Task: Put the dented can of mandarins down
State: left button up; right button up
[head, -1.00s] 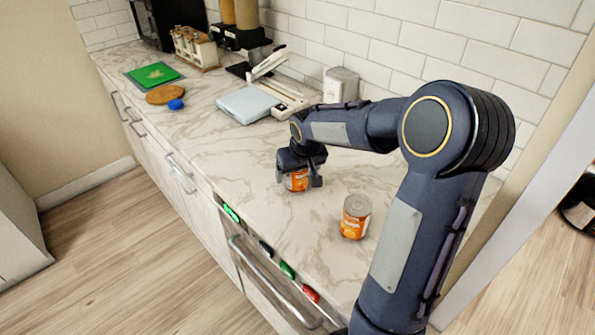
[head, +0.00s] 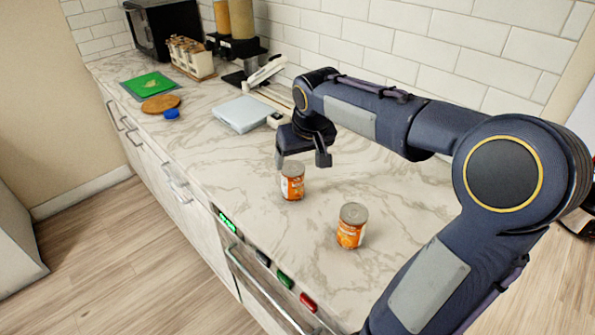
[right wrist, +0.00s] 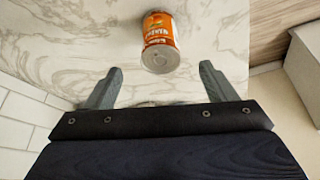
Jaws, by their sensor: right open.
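An orange-labelled can (head: 292,184) stands upright on the marble counter (head: 240,163). It also shows in the right wrist view (right wrist: 160,42), beyond the fingertips and roughly between their lines. My right gripper (head: 302,164) is open and empty, above and just behind this can, apart from it. The open fingers also show in the right wrist view (right wrist: 160,82). A second, similar orange can (head: 351,228) stands upright nearer the front right. I cannot make out a dent on either can. My left gripper is not in view.
A pale scale-like device (head: 246,114), a blue lid (head: 171,114), a round wooden board (head: 160,104) and a green mat (head: 148,83) lie farther back. Colored tags (head: 285,281) line the counter's front edge. Counter around the cans is clear.

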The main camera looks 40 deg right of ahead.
jog(key=s+a+f+n+y, duration=0.1)
jog(key=s+a+f+y, duration=0.1)
jog(key=s+a, duration=0.7)
jog(key=s+a+f+n+t+y, duration=0.1)
jog(key=s+a+f+y, duration=0.2)
jog(key=s+a, duration=0.5)
jog(key=s+f, duration=0.1)
jog(key=s, duration=0.1)
jog(key=shift+s+a+f, duration=0.25)
jog(key=shift+s+a, duration=0.15)
jog(key=shift+c, duration=0.4)
